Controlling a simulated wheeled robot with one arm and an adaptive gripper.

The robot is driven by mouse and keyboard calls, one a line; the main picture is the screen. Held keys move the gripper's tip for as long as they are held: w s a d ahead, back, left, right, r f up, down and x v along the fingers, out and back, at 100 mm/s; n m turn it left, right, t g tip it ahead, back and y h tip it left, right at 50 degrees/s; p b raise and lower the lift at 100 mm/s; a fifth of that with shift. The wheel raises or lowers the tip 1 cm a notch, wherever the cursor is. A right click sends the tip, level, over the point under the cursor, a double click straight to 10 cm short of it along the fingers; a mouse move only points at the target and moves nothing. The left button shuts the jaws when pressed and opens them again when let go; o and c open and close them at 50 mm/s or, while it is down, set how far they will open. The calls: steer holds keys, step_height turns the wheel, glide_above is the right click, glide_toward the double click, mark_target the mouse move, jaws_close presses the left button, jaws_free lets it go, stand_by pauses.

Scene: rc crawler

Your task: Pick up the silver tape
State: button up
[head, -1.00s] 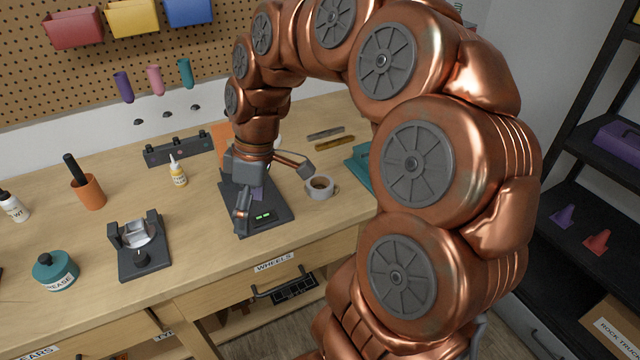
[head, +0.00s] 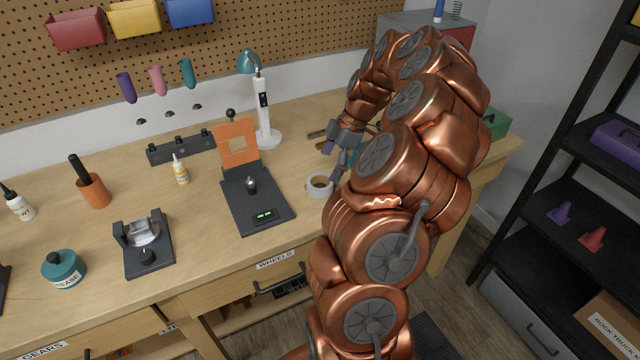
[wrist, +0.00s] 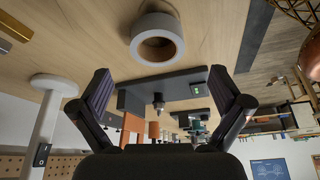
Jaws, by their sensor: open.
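The silver tape (head: 319,186) is a grey-white roll lying on the workbench, just right of the black scale-like device with an orange upright plate. In the wrist view the tape (wrist: 157,42) shows at upper middle, beyond the fingertips and roughly centred between them, with its hole visible. My gripper (head: 343,148) is behind and slightly right of the tape in the head view, partly hidden by my arm. In the wrist view my gripper (wrist: 165,92) has its two dark fingers spread wide with nothing between them. The gripper does not appear to touch the tape.
The black device (head: 257,205) stands close to the left of the tape. A white lamp (head: 263,110) with a teal head stands behind it. A green box (head: 496,124) sits at the bench's right end. The bench's front edge is close to the tape.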

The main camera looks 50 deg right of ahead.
mark_target(322, 179)
steer(key=shift+p+x, duration=1.55)
steer(key=shift+x, duration=1.5)
steer(key=shift+d, duration=0.2)
steer(key=c, duration=1.2)
steer(key=shift+w+r, duration=0.1)
